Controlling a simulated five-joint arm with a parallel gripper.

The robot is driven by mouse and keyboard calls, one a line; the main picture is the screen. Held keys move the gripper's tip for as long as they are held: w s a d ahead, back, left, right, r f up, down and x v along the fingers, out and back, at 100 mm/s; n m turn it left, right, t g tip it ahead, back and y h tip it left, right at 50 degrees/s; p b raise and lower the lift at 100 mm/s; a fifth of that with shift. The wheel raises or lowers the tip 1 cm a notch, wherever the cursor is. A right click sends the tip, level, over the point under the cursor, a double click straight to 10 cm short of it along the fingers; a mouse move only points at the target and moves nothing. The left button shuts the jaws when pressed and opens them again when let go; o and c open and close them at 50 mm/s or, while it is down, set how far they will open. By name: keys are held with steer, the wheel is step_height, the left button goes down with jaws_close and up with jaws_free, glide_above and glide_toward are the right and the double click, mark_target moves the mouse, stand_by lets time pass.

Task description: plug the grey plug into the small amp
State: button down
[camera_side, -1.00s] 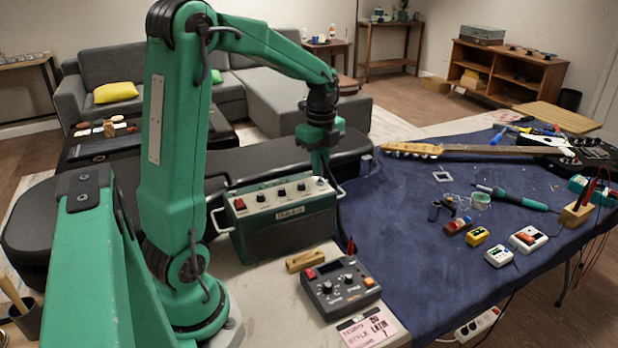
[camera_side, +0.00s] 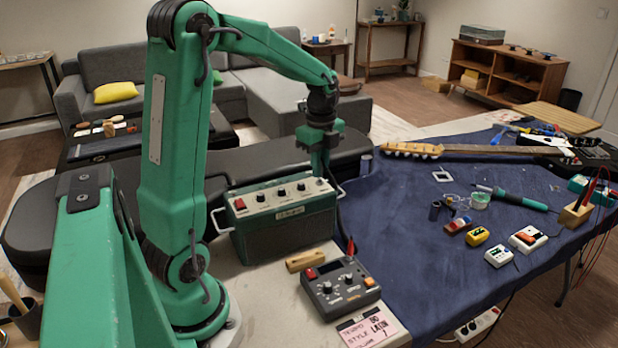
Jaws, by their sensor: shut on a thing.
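My gripper (camera_side: 320,172) points down at the amp's right end, close to the panel's back right corner. Its fingers look shut, and their tips are partly hidden by the amp. The grey plug is too small or hidden to make out between them. I cannot tell whether it touches a socket. A dark cable or handle curves down at the amp's right side.
A grey pedal unit (camera_side: 341,287), a wooden block (camera_side: 306,260) and a pink note (camera_side: 371,332) lie in front of the amp. The blue cloth (camera_side: 390,240) to the right holds a guitar (camera_side: 490,149), small pedals and a soldering iron (camera_side: 520,199).

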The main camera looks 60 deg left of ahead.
steer(key=shift+f, duration=0.55)
stand_by(0.6)
steer(key=c, duration=0.9)
jaws_free()
steer(key=shift+r, duration=0.15)
steer(key=shift+r, duration=2.9)
steer(key=shift+d, duration=0.1)
steer(key=shift+s+d+r, duration=0.1)
steer(key=shift+d+r, duration=0.1)
steer(key=shift+d, duration=0.05)
steer(key=s+d+n+t, duration=0.2)
steer(key=s+d+n, duration=0.2)
steer(key=d+n, duration=0.1)
steer(key=s+d+r+n+t, duration=0.1)
steer(key=s+d+n, duration=0.3)
steer(key=d+n, duration=0.1)
steer(key=s+d+r+n+t, duration=0.1)
steer(key=s+d+n+t, duration=0.1)
steer(key=s+d+n, duration=0.3)
steer(key=shift+d+t, duration=0.3)
steer(key=shift+d, duration=0.65)
